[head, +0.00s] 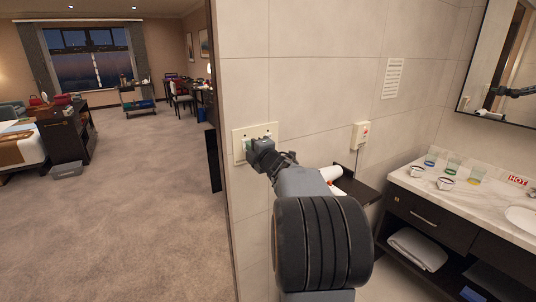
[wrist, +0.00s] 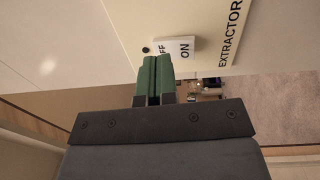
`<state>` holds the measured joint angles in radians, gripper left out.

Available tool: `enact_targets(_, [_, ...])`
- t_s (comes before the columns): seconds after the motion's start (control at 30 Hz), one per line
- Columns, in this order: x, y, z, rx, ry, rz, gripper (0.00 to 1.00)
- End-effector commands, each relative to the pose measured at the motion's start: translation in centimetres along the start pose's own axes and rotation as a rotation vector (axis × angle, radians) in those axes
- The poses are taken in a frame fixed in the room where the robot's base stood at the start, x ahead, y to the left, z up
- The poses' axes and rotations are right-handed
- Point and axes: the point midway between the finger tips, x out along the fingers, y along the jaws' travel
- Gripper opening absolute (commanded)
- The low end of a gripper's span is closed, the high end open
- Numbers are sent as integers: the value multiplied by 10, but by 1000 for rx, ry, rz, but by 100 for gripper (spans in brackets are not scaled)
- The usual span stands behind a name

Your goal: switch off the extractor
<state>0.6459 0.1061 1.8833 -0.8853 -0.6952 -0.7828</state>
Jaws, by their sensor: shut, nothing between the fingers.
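The extractor switch plate (head: 239,148) is cream-coloured and fixed on the tiled wall, just left of centre in the head view. In the wrist view the plate (wrist: 215,20) carries the word EXTRACTOR and a white rocker (wrist: 181,48), with ON and part of OFF readable beside or on it. My gripper (wrist: 155,60) is shut and empty, its green fingertips close together just below the rocker's left end. In the head view my gripper (head: 254,147) is at the plate and hides part of it. I cannot tell whether the tips touch the rocker.
A marble counter (head: 440,185) holds several glasses and cups. The wall's edge borders the open carpet (head: 140,185) on the left.

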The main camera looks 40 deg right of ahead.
Motion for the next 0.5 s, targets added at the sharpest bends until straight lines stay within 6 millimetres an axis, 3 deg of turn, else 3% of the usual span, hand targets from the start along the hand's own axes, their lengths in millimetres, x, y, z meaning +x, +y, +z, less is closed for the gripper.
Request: enact_targets(0.5, [-91, 19, 1, -3, -6, 5, 0])
